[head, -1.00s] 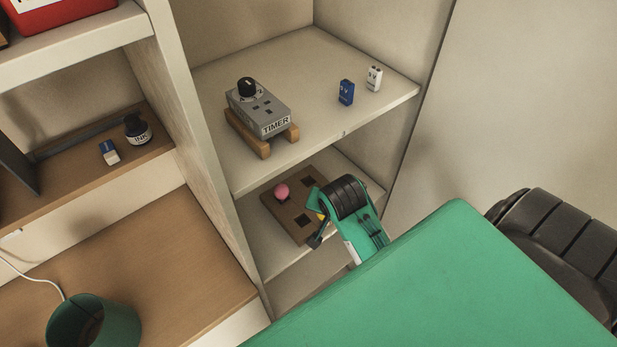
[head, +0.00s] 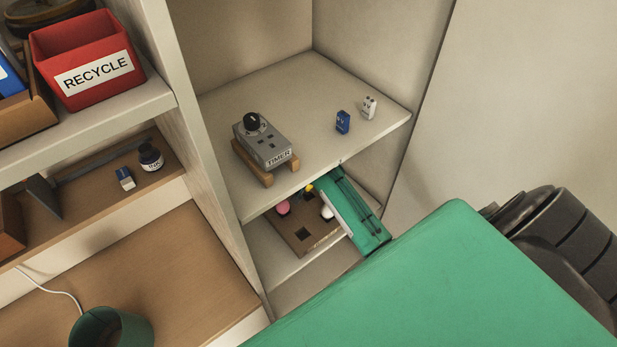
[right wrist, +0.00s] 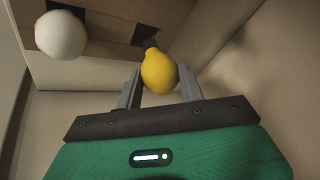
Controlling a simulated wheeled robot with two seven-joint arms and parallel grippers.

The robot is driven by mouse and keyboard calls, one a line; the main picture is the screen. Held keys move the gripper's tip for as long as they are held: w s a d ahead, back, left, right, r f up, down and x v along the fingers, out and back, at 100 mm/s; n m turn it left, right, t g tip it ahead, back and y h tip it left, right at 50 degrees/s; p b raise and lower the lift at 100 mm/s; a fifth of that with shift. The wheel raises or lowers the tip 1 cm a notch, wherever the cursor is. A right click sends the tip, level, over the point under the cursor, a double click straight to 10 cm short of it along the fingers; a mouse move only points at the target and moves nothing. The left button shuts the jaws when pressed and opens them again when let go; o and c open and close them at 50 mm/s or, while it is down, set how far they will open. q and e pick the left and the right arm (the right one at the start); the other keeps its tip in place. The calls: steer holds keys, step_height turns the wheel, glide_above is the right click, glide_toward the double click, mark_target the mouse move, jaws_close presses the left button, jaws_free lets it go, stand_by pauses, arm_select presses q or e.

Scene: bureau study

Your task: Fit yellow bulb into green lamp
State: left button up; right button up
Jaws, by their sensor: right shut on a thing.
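The yellow bulb (right wrist: 158,74) is between the fingers of my right gripper (right wrist: 160,88), which is shut on it. Its dark base points at the brown bulb holder (right wrist: 100,72), close to a dark square hole; I cannot tell whether it is clear of the hole. In the head view a bit of the yellow bulb (head: 309,188) shows beside my right gripper (head: 318,186), under the upper shelf's edge. The green lamp (head: 128,324) is at the bottom left on the wooden desk, partly cut off, its open shade facing up. My left gripper is not in view.
The holder also has a pink bulb (head: 283,207) and a white bulb (head: 327,212). The upper shelf (head: 340,65) above bears a timer (head: 264,142) and small blue and white blocks. A vertical panel (head: 205,160) divides shelves from desk. A red recycle bin (head: 88,60) stands upper left.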

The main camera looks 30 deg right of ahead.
mark_target(310, 187)
steer(key=shift+f+p, duration=0.7)
steer(key=shift+f, duration=1.25)
steer(key=shift+f, duration=0.1)
steer(key=o, duration=1)
steer(key=b+v, duration=0.3)
steer(key=v, duration=0.2)
steer(key=shift+s+a, duration=0.2)
steer(key=shift+s, duration=0.05)
steer(key=shift+b+v, duration=0.3)
steer(key=shift+v, duration=0.75)
